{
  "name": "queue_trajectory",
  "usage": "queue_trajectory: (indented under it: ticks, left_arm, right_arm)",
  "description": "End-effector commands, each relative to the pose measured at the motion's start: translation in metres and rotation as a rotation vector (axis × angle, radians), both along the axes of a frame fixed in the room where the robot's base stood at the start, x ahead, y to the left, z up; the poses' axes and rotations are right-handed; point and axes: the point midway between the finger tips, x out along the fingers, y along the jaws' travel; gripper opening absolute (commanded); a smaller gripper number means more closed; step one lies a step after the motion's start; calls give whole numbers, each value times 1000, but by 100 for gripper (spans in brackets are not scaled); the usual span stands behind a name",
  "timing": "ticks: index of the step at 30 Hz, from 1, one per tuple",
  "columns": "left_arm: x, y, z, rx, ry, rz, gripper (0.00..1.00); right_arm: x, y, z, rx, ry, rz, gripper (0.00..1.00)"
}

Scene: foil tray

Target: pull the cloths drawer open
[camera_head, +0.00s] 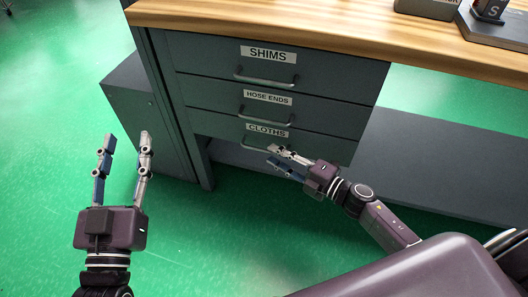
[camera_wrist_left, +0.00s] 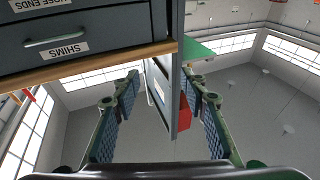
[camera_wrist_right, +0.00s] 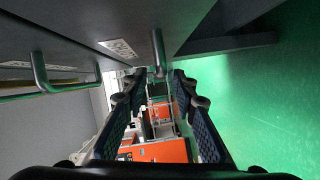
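The cloths drawer (camera_head: 318,147) is the lowest of three grey drawers under the wooden bench top and looks flush with those above. Its handle (camera_head: 256,145) is a thin bar below the CLOTHS label (camera_head: 267,130). My right gripper (camera_head: 271,155) is open at this handle. In the right wrist view the handle (camera_wrist_right: 158,50) shows near the gap between the open fingertips (camera_wrist_right: 154,80); I cannot tell whether they touch it. My left gripper (camera_head: 125,142) is open and empty, left of the cabinet; it also shows open in the left wrist view (camera_wrist_left: 165,82).
The shims drawer (camera_head: 340,72) and hose ends drawer (camera_head: 325,119) sit above, each with a bar handle. A grey side cabinet (camera_head: 140,120) stands left. A low grey shelf (camera_head: 430,160) lies right. Green floor (camera_head: 45,150) is clear at left.

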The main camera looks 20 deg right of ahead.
Motion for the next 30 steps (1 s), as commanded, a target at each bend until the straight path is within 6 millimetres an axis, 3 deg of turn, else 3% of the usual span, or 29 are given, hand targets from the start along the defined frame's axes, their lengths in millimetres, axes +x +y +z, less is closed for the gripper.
queue_trajectory:
  ticks: [9, 20, 27, 30]
  left_arm:
    - [-11, -2, 37, -49, -174, -11, 40]
    - [-13, -2, 42, -55, -200, -12, 40]
    - [-13, -2, 42, -54, -199, -12, 40]
    - [-13, -2, 42, -54, -199, -12, 40]
  right_arm:
    - [33, 22, -4, 1, 1, -1, 26]
    - [37, 24, -4, 1, 2, -2, 26]
    - [36, 24, -4, 1, 2, -2, 0]
    - [36, 24, -5, 2, 3, -2, 0]
